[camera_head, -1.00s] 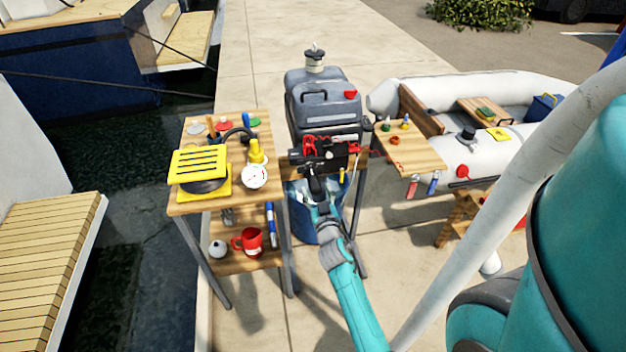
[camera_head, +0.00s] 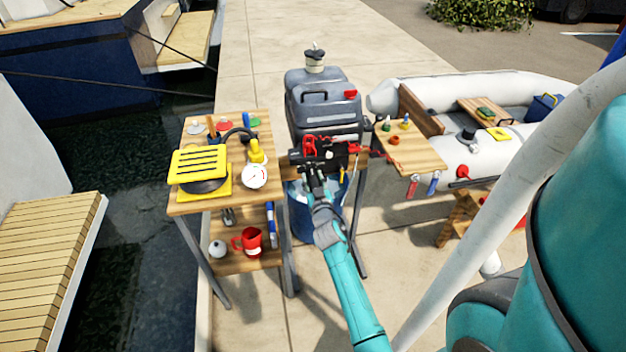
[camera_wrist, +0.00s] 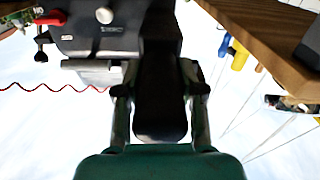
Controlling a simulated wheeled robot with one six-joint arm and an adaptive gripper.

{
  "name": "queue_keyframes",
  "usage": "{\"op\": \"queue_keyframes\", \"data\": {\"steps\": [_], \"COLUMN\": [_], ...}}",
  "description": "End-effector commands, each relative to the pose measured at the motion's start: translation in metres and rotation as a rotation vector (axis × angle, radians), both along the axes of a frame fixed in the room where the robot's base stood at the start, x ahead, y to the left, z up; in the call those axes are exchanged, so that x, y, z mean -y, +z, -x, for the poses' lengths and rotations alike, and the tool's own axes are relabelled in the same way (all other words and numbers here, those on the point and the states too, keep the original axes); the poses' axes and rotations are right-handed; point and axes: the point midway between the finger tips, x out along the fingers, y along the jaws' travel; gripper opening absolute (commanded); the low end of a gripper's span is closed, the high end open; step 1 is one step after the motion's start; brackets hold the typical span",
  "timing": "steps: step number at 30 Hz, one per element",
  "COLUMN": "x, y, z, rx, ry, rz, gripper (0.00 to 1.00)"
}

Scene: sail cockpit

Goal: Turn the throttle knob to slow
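The outboard motor (camera_head: 322,105) stands grey and black in the middle of the head view, with a black front unit and red parts. A long dark rounded grip (camera_wrist: 160,95), likely the throttle knob, points toward my wrist camera. My gripper (camera_head: 313,172) is at the front of the motor in the head view. In the wrist view the fingers of my gripper (camera_wrist: 160,92) stand apart, one on each side of the dark grip, with narrow gaps showing. Contact with it is not visible. No slow mark can be read, and the gripper hides much of the grip in the head view.
A wooden stand (camera_head: 178,208) with a yellow-covered pan, a white gauge and a red mug (camera_head: 248,241) is close on the left. A small wooden table (camera_head: 425,160) is on the right, before an inflatable boat (camera_head: 470,85). A blue bucket (camera_head: 300,222) stands under the motor.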

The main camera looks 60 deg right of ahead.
Motion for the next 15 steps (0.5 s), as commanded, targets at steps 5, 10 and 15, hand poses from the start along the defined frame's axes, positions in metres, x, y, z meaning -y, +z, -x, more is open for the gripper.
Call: {"op": "queue_keyframes", "data": {"steps": [5, 10, 15], "x": [0.0, 0.0, -0.0001], "y": [0.0002, 0.0002, 0.0003], "z": [0.0, 0.0, -0.0002], "rx": [-0.002, -0.023, -0.083], "ry": [0.0, 0.0, 0.0], "rz": [0.001, 0.02, 0.071], "gripper": [0.04, 0.04, 0.04]}}
